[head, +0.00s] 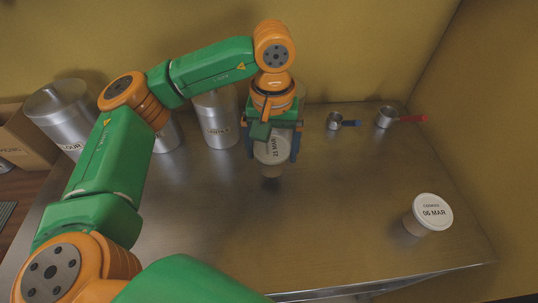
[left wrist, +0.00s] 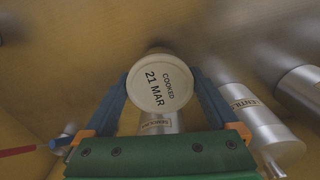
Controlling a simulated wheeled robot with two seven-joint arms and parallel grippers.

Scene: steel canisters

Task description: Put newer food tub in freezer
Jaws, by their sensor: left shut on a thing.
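My left gripper (head: 270,150) is shut on a white-lidded tub (head: 272,151) marked 21 MAR. In the left wrist view the lid of this tub (left wrist: 157,87) reads COOKED 21 MAR, between the blue fingers of the left gripper (left wrist: 162,92). The tub appears held a little above the steel worktop, with a dark shadow below it. A second tub (head: 430,214), marked 06 MAR, stands upright on the worktop at the right, apart from the gripper. No freezer can be made out. My right gripper is not in view.
Steel canisters stand along the back left of the worktop (head: 330,225), including a flour one (head: 70,115) and a lentils one (head: 217,122). A blue-handled cup (head: 335,121) and a red-handled cup (head: 385,117) lie near the back wall. The worktop's middle is clear.

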